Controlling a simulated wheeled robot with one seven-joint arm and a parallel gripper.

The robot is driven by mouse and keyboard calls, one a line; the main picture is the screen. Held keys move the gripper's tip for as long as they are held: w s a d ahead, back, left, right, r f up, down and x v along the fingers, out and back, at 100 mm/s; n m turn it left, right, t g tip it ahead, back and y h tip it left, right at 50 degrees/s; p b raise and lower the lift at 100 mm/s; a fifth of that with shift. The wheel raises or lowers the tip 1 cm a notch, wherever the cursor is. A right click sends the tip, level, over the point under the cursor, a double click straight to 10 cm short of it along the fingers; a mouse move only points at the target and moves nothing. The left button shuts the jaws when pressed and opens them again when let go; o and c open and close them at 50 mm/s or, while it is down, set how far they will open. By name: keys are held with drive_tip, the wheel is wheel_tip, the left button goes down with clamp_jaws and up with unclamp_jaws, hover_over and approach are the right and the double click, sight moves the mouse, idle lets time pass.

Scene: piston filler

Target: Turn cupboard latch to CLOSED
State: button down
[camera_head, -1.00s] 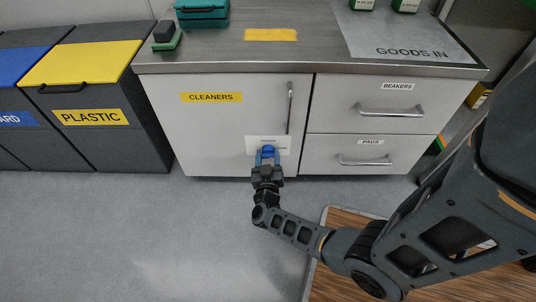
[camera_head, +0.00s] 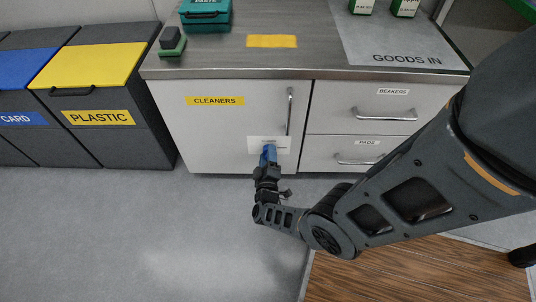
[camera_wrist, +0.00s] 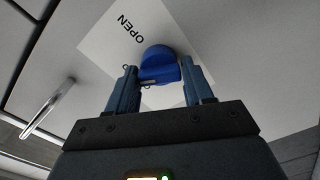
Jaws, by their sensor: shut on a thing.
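The cupboard latch is a round blue knob (camera_wrist: 161,63) on a white plate (camera_wrist: 105,45) fixed to the CLEANERS cupboard door (camera_head: 205,130). The word OPEN shows on the plate beside the knob in the wrist view. My gripper (camera_wrist: 160,76) has its two blue fingers on either side of the knob and is shut on it. In the head view my gripper (camera_head: 268,157) is at the plate (camera_head: 281,141), low on the door, and its fingers mostly hide the knob. The door looks closed.
A vertical bar handle (camera_head: 290,112) stands right above the plate; it also shows in the wrist view (camera_wrist: 48,108). Drawers marked BEAKERS (camera_head: 345,98) and PADS (camera_head: 320,152) are to the right. Bins (camera_head: 110,140) stand left. The floor (camera_head: 190,235) in front is clear.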

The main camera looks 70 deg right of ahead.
drive_tip(key=n, duration=0.5)
drive_tip(key=shift+f, duration=0.15)
drive_tip(key=shift+n, duration=0.4)
drive_tip(key=c, duration=0.5)
unclamp_jaws()
drive_tip(key=shift+p+v, duration=1.2)
drive_tip(key=shift+v, duration=2.7)
